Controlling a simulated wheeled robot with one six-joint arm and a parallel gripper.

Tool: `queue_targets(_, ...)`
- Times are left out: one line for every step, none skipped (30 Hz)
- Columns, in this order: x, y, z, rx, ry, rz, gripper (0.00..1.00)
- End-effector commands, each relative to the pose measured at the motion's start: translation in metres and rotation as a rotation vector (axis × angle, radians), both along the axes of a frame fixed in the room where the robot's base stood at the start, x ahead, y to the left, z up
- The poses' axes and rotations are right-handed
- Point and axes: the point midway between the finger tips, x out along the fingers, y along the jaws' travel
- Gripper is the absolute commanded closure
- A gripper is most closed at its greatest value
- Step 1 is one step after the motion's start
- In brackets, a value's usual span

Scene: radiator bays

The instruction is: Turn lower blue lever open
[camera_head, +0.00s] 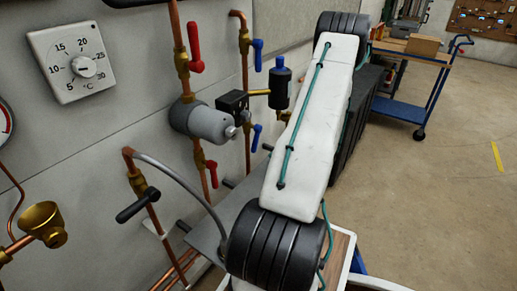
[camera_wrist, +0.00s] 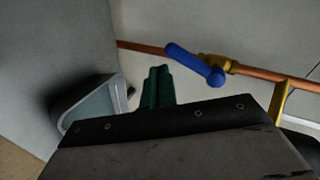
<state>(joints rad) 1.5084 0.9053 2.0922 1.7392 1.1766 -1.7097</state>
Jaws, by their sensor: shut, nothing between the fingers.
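Two blue levers show on the rear copper pipe in the head view: an upper blue lever (camera_head: 258,55) and a lower blue lever (camera_head: 256,138). Both stand roughly along the pipe. In the wrist view a blue lever (camera_wrist: 193,62) sits on a brass valve (camera_wrist: 232,66), at a slant to its copper pipe; I cannot tell from this view alone which lever it is. My gripper (camera_wrist: 158,70) shows as green fingers, shut and empty. In the picture its tips are just left of and below the lever, apart from it. My gripper is hidden in the head view.
Red levers (camera_head: 195,48) and a grey cylindrical pump (camera_head: 208,122) are on the nearer pipe. A blue cart (camera_head: 400,108) stands behind; the floor at right is clear.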

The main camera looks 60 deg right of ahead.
Motion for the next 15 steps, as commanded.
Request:
queue_targets(-0.004, 0.004, -0.002, 0.134, -0.034, -0.052, 1.00)
queue_targets(-0.005, 0.006, -0.002, 0.220, -0.058, -0.083, 1.00)
queue_targets(-0.007, 0.009, -0.002, 0.335, -0.089, -0.123, 1.00)
queue_targets(-0.008, 0.010, -0.003, 0.421, -0.112, -0.154, 1.00)
queue_targets(-0.010, 0.012, -0.002, 0.509, -0.136, -0.183, 1.00)
queue_targets(-0.011, 0.015, -0.003, 0.625, -0.164, -0.222, 1.00)
queue_targets(-0.013, 0.017, -0.003, 0.713, -0.187, -0.248, 1.00)
queue_targets(-0.014, 0.019, -0.002, 0.802, -0.209, -0.275, 1.00)
queue_targets(-0.015, 0.021, -0.002, 0.920, -0.236, -0.310, 1.00)
queue_targets(-0.016, 0.023, -0.002, 1.007, -0.258, -0.334, 1.00)
queue_targets(-0.016, 0.025, -0.001, 1.095, -0.279, -0.358, 1.00)
queue_targets(-0.018, 0.027, -0.001, 1.212, -0.305, -0.388, 1.00)
queue_targets(-0.018, 0.028, 0.000, 1.301, -0.325, -0.410, 1.00)
queue_targets(-0.019, 0.029, 0.001, 1.390, -0.343, -0.431, 1.00)
queue_targets(-0.020, 0.032, 0.001, 1.508, -0.367, -0.459, 1.00)
